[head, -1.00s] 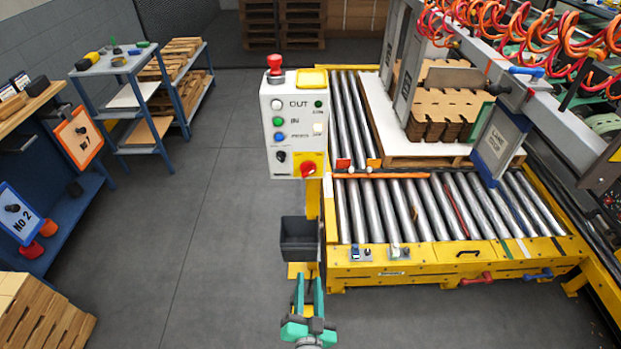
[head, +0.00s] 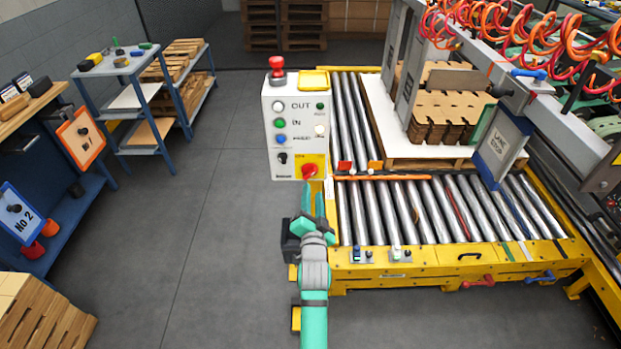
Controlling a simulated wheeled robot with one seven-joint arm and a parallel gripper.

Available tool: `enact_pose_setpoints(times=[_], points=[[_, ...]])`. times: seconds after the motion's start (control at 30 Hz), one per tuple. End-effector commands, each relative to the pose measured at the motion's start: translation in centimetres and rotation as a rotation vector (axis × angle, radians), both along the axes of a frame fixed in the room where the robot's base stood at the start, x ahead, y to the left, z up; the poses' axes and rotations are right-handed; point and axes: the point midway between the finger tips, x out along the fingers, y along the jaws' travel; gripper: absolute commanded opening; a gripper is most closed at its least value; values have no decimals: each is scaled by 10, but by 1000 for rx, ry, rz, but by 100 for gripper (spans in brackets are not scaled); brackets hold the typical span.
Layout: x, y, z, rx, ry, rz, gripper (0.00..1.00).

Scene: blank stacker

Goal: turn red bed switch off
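A red rotary switch (head: 309,171) sits on a yellow plate at the lower right of the white control box (head: 295,125). A red handle (head: 478,281) and a blue handle (head: 540,276) stick out from the front of the yellow roller bed (head: 430,270). I cannot tell from the view which red part is the bed switch, nor its on or off state. My gripper (head: 313,199) is empty, its teal fingers apart and pointing up the picture, just below the red rotary switch. I see no clear contact with it.
A red mushroom button (head: 276,65) tops the control box. Small switches (head: 362,254) sit on the bed's front edge. The floor to the left is clear.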

Motion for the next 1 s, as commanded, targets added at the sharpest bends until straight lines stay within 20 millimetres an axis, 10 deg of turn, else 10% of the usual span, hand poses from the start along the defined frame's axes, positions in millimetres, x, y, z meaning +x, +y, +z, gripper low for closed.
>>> enact_pose_setpoints(times=[0.5,0.93,1.0], points=[[75,7,0,-2,0,8,31],[82,6,0,-1,-1,8,31],[82,5,0,-1,0,7,14]])
